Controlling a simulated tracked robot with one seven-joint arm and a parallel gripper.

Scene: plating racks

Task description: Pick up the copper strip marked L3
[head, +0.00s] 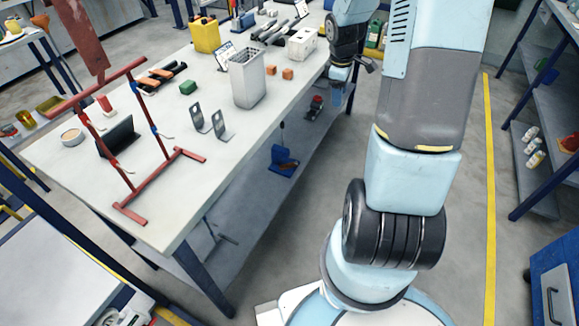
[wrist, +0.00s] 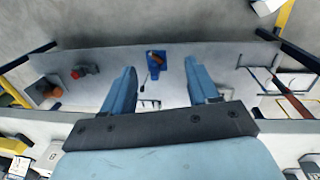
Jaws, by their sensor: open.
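My gripper (head: 340,85) is open and empty, off the right long edge of the workbench near its far end. Its two blue fingers stand wide apart in the wrist view (wrist: 162,78), with nothing seen between them but the shelf and objects beyond. I cannot make out a copper strip marked L3 in either view; no marking is legible. A red-brown flat piece (head: 80,38) rises at the upper left, by the red frame rack (head: 103,130).
A lower shelf holds a blue item (head: 283,163), also in the wrist view (wrist: 157,68).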

